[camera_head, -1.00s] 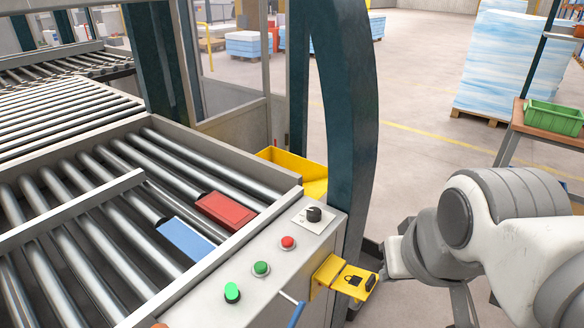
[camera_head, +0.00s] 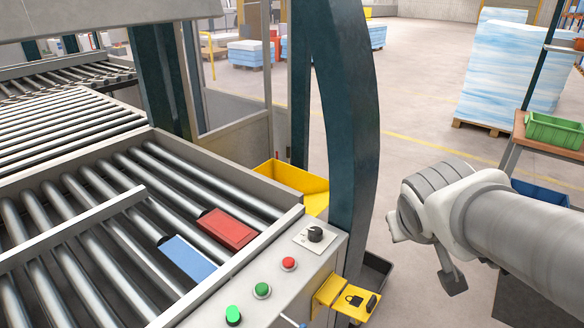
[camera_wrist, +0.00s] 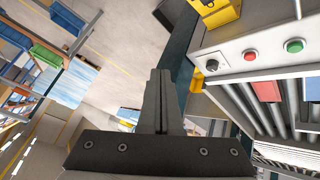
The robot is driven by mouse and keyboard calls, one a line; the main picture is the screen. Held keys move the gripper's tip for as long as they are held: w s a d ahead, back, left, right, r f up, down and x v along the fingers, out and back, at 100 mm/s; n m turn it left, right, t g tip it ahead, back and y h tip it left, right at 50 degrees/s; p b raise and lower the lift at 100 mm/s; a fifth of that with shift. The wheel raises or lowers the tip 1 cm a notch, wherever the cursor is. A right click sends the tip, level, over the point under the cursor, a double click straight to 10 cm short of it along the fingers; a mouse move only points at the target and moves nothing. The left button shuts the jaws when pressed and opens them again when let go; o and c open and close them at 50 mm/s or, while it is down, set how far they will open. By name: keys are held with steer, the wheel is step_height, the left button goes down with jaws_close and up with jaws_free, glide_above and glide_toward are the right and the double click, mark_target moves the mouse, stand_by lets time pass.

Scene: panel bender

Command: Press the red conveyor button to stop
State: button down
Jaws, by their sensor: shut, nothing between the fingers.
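The red conveyor button (camera_head: 289,264) sits on the grey control panel (camera_head: 262,308) at the corner of the roller conveyor. It also shows in the wrist view (camera_wrist: 250,55), to the right of the fingers. Beside it are a green button (camera_head: 262,290), a brighter green button (camera_head: 233,315) and a black rotary knob (camera_head: 315,234). My gripper shows in the wrist view (camera_wrist: 160,75) with its fingers together and empty, apart from the panel. In the head view my arm is at the right, clear of the panel, and the fingertips are hard to make out.
A yellow lock bracket (camera_head: 350,298) juts from the panel's right side. A curved dark post (camera_head: 350,130) stands behind the panel. A red box (camera_head: 226,229) and a blue box (camera_head: 188,259) lie on the rollers. A green bin (camera_head: 553,131) sits on a table at right.

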steer(key=w+a+f+n+t+y+p, duration=0.25)
steer(key=w+n+p, duration=0.2)
steer(key=w, duration=0.65)
steer(key=s+a+f+n+g+y+p, duration=0.1)
steer(key=a+f+n+g+y+p, duration=0.1)
steer(key=a+f+n+g+y, duration=0.2)
steer(key=a+f+y, duration=0.3)
steer(key=a, duration=0.3)
steer(key=shift+s+a+f+n+p, duration=0.25)
steer(key=shift+s+a+n+p, duration=0.05)
steer(key=shift+s+a+n, duration=0.05)
steer(key=shift+y, duration=0.25)
steer(key=b, duration=0.4)
glide_above(285, 259)
steer(key=s+d, duration=0.2)
step_height(285, 259, down, 8)
steer(key=shift+d+r, duration=0.1)
steer(key=shift+r, duration=0.15)
step_height(285, 259, down, 2)
steer(key=shift+f+b, duration=0.25)
steer(key=shift+b, duration=0.15)
steer(key=shift+f, duration=0.55)
